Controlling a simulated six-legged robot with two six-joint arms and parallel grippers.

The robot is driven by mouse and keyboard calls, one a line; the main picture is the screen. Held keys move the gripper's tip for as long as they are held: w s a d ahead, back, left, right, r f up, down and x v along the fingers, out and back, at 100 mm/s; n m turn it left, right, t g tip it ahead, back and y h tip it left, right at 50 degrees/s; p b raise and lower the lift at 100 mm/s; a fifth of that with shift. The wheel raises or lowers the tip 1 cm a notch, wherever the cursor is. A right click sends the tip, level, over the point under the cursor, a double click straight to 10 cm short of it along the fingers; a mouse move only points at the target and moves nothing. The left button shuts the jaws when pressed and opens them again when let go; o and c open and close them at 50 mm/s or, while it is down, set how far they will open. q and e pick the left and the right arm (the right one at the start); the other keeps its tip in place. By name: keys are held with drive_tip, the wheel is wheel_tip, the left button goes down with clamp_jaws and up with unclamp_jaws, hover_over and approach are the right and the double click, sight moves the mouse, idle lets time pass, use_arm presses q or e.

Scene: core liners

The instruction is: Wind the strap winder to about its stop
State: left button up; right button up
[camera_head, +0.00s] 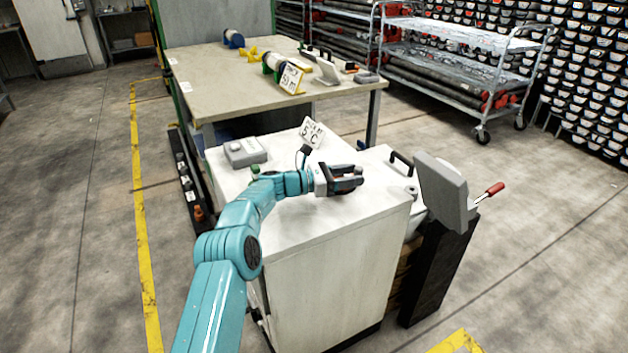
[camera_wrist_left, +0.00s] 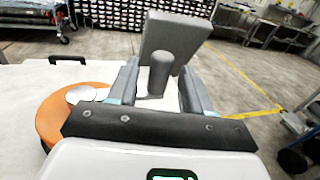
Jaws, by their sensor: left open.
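The strap winder is a grey slab-like head (camera_head: 442,190) on a black post (camera_head: 437,270), with a crank arm and red handle (camera_head: 489,193) sticking out on its far right side. My left gripper (camera_head: 358,181) is open and empty above the white cabinet top, left of the winder and apart from it. In the left wrist view, the grey head (camera_wrist_left: 176,40) stands ahead, beyond the two spread fingers (camera_wrist_left: 160,78). The red handle is hidden there. My right gripper is not in view.
The white cabinet (camera_head: 335,270) carries a grey box (camera_head: 245,152) and a small sign (camera_head: 312,132). A white lidded unit with a black handle (camera_head: 401,160) stands between cabinet and winder. A workbench (camera_head: 215,72) is behind. The floor right of the winder is clear.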

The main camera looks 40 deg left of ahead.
use_arm(q)
drive_tip(key=v, duration=1.3)
drive_tip(key=shift+s+a, duration=0.2)
drive_tip(key=shift+s, duration=0.1)
drive_tip(key=shift+p, duration=0.3)
